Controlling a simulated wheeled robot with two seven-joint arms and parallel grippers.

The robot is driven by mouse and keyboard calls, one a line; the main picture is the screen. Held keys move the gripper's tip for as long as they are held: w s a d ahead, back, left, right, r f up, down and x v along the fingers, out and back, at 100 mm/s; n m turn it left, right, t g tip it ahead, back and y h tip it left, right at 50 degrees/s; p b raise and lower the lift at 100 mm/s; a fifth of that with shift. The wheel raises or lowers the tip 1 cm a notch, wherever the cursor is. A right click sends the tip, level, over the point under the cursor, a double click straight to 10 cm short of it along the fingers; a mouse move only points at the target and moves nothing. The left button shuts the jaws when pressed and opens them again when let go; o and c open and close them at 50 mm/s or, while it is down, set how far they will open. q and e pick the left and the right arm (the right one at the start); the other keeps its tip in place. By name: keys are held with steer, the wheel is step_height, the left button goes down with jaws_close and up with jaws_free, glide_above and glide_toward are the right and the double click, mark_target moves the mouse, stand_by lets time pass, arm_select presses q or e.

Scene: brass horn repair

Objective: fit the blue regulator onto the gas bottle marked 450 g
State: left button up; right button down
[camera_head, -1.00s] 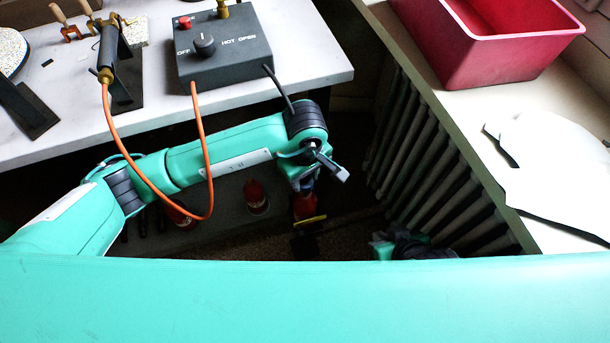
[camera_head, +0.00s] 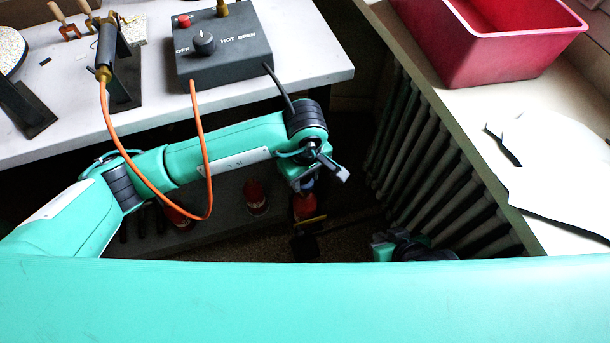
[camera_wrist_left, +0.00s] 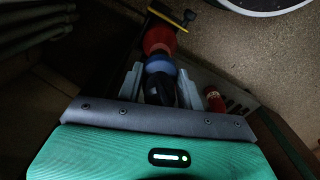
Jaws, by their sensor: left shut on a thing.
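My left gripper (camera_wrist_left: 158,88) is shut on the black part of the blue regulator (camera_wrist_left: 160,65), which sits between its fingers. Beyond the regulator, in line with it, is a red gas bottle (camera_wrist_left: 158,39). The two look touching, but I cannot tell whether they are joined. In the head view my left gripper (camera_head: 308,180) points down above this red bottle (camera_head: 304,207), below bench height. Two other red bottles (camera_head: 256,198) (camera_head: 178,216) stand on a low shelf to the left. No weight marking is readable. My right gripper (camera_head: 412,248) is dark and partly hidden at the bottom.
A yellow-edged dark holder (camera_head: 310,221) is at the red bottle. The white bench (camera_head: 250,92) carries a black control box (camera_head: 222,55) with an orange hose (camera_head: 202,150) looping over my left arm. A ribbed radiator (camera_head: 435,170) and a ledge with a red bin (camera_head: 490,55) are right.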

arm_select(q)
steer(key=shift+f+b, duration=1.25)
steer(key=shift+b, duration=0.4)
stand_by(0.8)
steer(key=o, duration=1.4)
steer(key=shift+r, duration=0.1)
